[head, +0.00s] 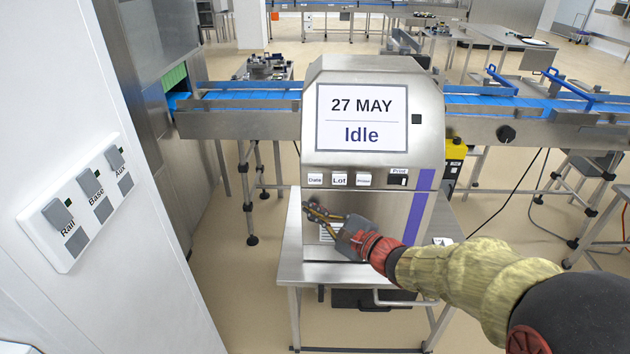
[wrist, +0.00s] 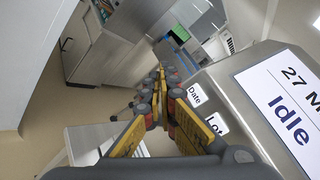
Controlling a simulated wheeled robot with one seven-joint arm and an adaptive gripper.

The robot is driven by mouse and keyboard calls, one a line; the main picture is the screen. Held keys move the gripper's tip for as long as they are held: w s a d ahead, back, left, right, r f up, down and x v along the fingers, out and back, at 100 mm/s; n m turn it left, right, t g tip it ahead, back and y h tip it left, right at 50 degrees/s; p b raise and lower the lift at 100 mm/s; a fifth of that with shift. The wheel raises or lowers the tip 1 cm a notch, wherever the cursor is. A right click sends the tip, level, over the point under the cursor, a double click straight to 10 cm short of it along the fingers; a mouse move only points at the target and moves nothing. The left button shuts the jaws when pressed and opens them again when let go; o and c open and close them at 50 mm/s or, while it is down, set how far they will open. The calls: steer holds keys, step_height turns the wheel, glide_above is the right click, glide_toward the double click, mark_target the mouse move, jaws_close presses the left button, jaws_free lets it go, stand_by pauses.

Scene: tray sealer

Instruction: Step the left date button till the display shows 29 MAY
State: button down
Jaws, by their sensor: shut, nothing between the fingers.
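The display (head: 362,118) on the steel printer housing reads "27 MAY" over "Idle"; part of it also shows in the wrist view (wrist: 290,105). The left date button (head: 315,179), labelled "Date", is the leftmost in the row under the display. It shows in the wrist view (wrist: 195,96) just right of the fingers. My gripper (head: 307,211) is shut and empty, in front of the housing and below the date button in the head view. The fingertips look apart from the button.
Right of the date button are the Lot button (head: 339,179), a third button (head: 364,180) with a hard-to-read label, and the Print button (head: 398,180). A panel of Rail, Base and Aux switches (head: 84,200) is on the left wall. A blue conveyor (head: 250,95) runs behind.

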mark_target(315, 179)
steer(key=shift+w+d+r, duration=0.1)
steer(key=shift+r, duration=0.05)
steer(key=shift+w, duration=0.1)
steer(key=w, duration=0.8)
steer(key=shift+w+d, duration=0.15)
steer(key=shift+w, duration=0.15)
steer(key=shift+w, duration=0.1)
stand_by(1.5)
steer(key=shift+w, duration=0.3)
